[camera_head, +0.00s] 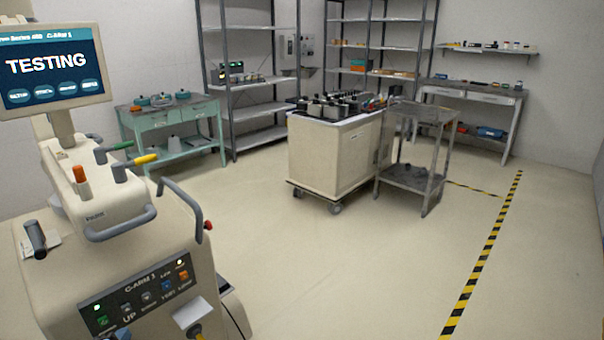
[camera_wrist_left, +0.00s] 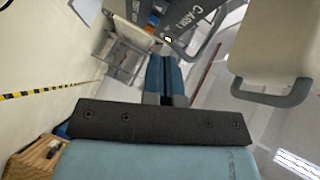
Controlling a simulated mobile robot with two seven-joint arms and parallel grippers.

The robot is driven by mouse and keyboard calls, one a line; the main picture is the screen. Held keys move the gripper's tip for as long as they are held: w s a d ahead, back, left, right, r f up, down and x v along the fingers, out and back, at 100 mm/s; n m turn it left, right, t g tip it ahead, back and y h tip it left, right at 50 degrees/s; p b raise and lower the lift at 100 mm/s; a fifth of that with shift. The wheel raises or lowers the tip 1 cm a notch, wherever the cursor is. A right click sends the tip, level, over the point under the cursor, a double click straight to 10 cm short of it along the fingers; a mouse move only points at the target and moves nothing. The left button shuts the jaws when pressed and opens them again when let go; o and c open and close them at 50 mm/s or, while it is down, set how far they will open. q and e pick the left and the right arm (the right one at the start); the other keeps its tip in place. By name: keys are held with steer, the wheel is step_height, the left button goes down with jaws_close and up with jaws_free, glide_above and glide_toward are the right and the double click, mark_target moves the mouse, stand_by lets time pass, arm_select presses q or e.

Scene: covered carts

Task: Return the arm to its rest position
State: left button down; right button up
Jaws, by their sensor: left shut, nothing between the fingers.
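My left gripper (camera_wrist_left: 165,68) shows in the left wrist view with its two blue fingers together and nothing between them. Its fingertips point toward the dark control panel of the C-arm machine, which also shows in that view (camera_wrist_left: 185,20). They look apart from it, but the exact gap is hard to tell. In the head view the machine's cream body (camera_head: 172,232) stands at the left, with its control panel (camera_head: 140,297) low on the front. A small blue shape at the bottom edge there is too cut off to identify. My right gripper is in neither view.
The machine's screen (camera_head: 50,62) reads TESTING. Grey handles (camera_head: 122,226) stick out from its body. A cream cart (camera_head: 335,155) and a grey cart (camera_head: 412,175) stand mid-room. Shelves (camera_head: 262,110) line the back. The floor (camera_head: 370,260) right of the machine is clear.

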arm_select(q)
steer(key=a+r+m, duration=0.2)
steer(key=a+r, duration=0.3)
steer(key=a, duration=0.4)
steer(key=s+d+f+n+g+h, duration=0.3)
steer(key=s+d+f, duration=0.1)
steer(key=s+d, duration=0.85)
steer(key=s+d+f+n+g+h, duration=0.25)
steer(key=s+d+f+n, duration=0.2)
steer(key=s+d, duration=0.8)
steer(key=d+r+n+t, duration=0.15)
steer(key=d+n, duration=0.35)
steer(key=d, duration=0.7)
step_height(320, 180, up, 16)
steer(key=s+a+p, duration=0.1)
steer(key=a+p, duration=0.1)
steer(key=p, duration=2)
steer(key=shift+r, duration=0.15)
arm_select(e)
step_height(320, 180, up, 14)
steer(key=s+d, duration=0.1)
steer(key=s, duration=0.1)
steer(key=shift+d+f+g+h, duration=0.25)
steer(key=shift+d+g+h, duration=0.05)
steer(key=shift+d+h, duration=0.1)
